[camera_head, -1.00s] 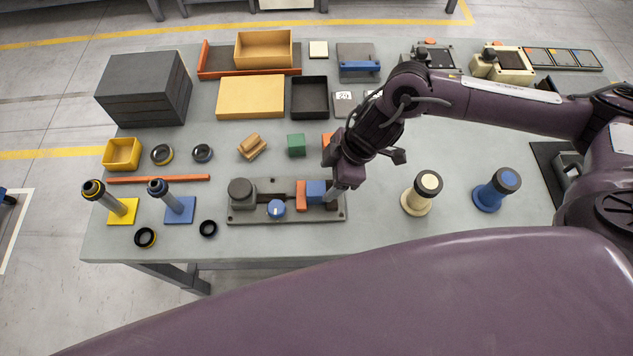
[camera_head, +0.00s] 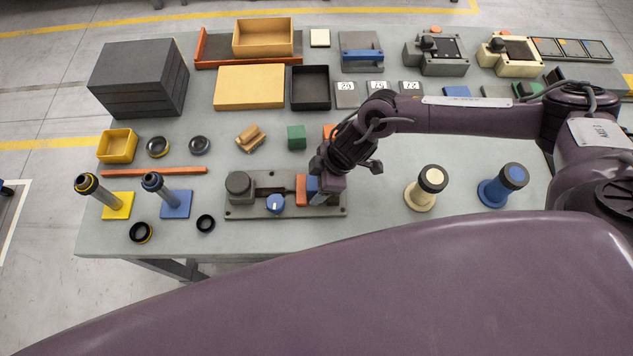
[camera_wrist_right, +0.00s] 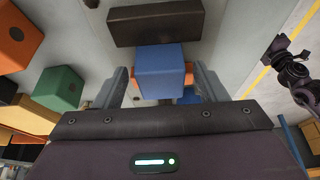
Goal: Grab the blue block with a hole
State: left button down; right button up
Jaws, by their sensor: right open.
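The blue block (camera_head: 312,187) sits on a dark fixture (camera_head: 240,211), touching or nearly touching an orange piece on its left. My right gripper (camera_head: 317,194) is down over the block and partly covers it. In the right wrist view, the blue block (camera_wrist_right: 160,72) lies between the two open fingers of my right gripper (camera_wrist_right: 159,80), with a visible gap on the left side. My left gripper does not show in the head view.
A green block (camera_head: 296,137) and an orange block (camera_head: 331,132) stand behind the fixture. A cream post (camera_head: 425,188) and a blue post (camera_head: 503,184) stand to the right. The table between fixture and cream post is clear.

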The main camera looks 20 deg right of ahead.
jog(key=shift+f, duration=0.15)
jog(key=shift+s, duration=0.1)
jog(key=shift+c, duration=0.2)
jog(key=shift+c, duration=1.1)
jog(key=c, duration=1)
